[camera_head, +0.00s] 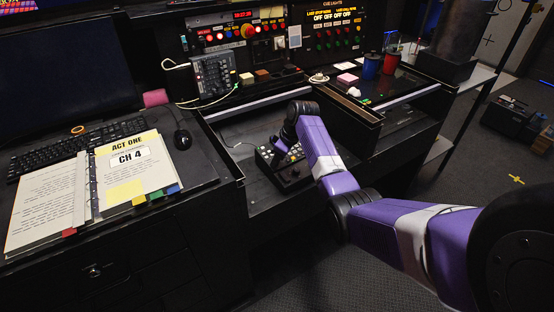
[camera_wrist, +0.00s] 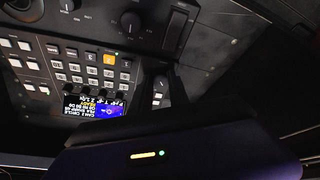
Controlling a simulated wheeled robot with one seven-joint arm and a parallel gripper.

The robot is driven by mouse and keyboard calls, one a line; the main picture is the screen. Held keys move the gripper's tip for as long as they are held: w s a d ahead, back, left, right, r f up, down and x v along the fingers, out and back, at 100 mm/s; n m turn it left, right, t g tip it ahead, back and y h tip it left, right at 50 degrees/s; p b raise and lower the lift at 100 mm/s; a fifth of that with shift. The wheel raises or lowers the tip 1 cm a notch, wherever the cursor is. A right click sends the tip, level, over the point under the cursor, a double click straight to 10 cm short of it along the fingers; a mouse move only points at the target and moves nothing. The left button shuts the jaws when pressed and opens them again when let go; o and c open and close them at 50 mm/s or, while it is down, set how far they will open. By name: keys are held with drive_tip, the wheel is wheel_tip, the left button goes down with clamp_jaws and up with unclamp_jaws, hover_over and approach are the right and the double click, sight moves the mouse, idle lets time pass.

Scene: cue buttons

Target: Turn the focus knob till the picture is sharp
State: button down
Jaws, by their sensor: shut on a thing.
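A black control panel (camera_head: 292,174) with buttons and a joystick sits in the recess of the desk in the head view. My gripper (camera_head: 282,146) reaches down to it, its fingertips hard to make out there. In the wrist view my gripper (camera_wrist: 163,88) is shut on what looks like a small knob (camera_wrist: 159,87) at the panel, mostly hidden by the dark fingers; I take it for the focus knob. A small lit screen (camera_wrist: 94,105) beside it shows upside-down text and a blue picture; its sharpness is too small to judge.
In the wrist view a larger dial (camera_wrist: 131,20) and rows of buttons (camera_wrist: 88,65) lie close by. In the head view an open binder (camera_head: 126,168) lies left, and red and blue cups (camera_head: 371,66) stand behind right.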

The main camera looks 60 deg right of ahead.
idle(0.3)
drive_tip(key=c, duration=1.3)
unclamp_jaws()
drive_tip(key=shift+o, duration=0.2)
drive_tip(key=shift+r, duration=0.1)
drive_tip(key=v, duration=0.7)
drive_tip(key=shift+r, duration=0.3)
drive_tip(key=shift+s, duration=0.25)
